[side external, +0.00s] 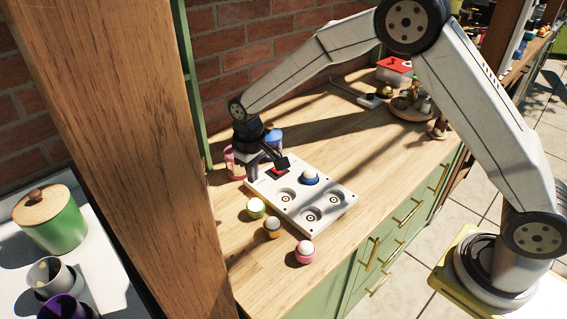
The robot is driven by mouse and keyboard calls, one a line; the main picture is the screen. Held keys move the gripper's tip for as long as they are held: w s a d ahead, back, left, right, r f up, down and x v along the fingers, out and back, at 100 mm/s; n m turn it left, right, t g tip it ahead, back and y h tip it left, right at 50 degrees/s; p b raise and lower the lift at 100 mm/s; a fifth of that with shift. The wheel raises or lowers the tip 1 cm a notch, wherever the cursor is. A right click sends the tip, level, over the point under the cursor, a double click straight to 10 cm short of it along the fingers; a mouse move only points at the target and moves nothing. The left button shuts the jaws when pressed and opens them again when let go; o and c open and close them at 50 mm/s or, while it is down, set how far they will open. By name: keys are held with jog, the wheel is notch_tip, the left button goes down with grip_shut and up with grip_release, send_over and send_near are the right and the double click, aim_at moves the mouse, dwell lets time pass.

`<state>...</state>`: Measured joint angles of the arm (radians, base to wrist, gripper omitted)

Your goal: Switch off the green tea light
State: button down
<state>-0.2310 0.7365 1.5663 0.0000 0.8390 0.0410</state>
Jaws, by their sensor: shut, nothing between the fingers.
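The green tea light (256,207), with a pale rounded top, stands on the wooden counter at the left edge of a white board (328,212). Whether it glows is hard to tell in this sunlight. My gripper (280,164) is shut and empty, low over the board's far left corner, close to a dark square with a red patch (278,171). I cannot tell whether it touches the square. The gripper is apart from the green tea light, which is nearer the camera. The underside of my fingers is hidden.
A blue tea light (310,177) sits on the board beside several round recesses. An orange-brown light (272,227) and a pink light (304,252) stand on the counter in front. A pink container (234,163) and a blue one (273,137) stand behind my gripper.

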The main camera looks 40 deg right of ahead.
aim_at(255, 201)
jog(key=shift+f, duration=0.1)
jog(key=shift+f, duration=2.75)
jog(key=shift+f, duration=0.8)
dwell(0.8)
jog(key=shift+r, duration=3.95)
jog(key=shift+r, duration=0.1)
